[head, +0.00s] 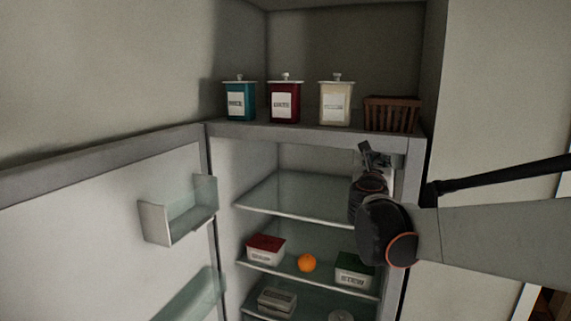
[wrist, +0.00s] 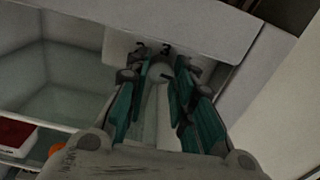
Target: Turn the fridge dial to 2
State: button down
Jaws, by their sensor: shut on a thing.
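The open fridge (head: 400,160) has a pale dial (wrist: 158,73) under its top front edge, best seen in the wrist view. My gripper (wrist: 156,78) has its fingers on both sides of this dial and is shut on it. A short dark line shows on the dial's face. In the head view, my gripper (head: 370,155) reaches the fridge's upper right inside and hides the dial.
The fridge door (head: 100,230) stands open at left, with a door bin (head: 165,222). Shelves below hold a red-lidded box (head: 265,243), an orange (head: 307,263) and a green-lidded box (head: 354,262). Canisters (head: 285,100) and a brown basket (head: 391,113) stand on top. The upper shelf is clear.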

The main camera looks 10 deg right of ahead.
jog(key=n, duration=0.1)
jog(key=n+b, duration=0.1)
jog(key=shift+s+a+n, duration=0.1)
jog(key=shift+s+n, duration=0.2)
jog(key=shift+n, duration=0.1)
jog(key=shift+w+n, duration=0.1)
jog(key=shift+n, duration=0.5)
jog(key=c, duration=1.4)
grip_release()
jog(key=shift+o, duration=0.3)
jog(key=shift+w, duration=0.2)
jog(key=shift+s, duration=0.15)
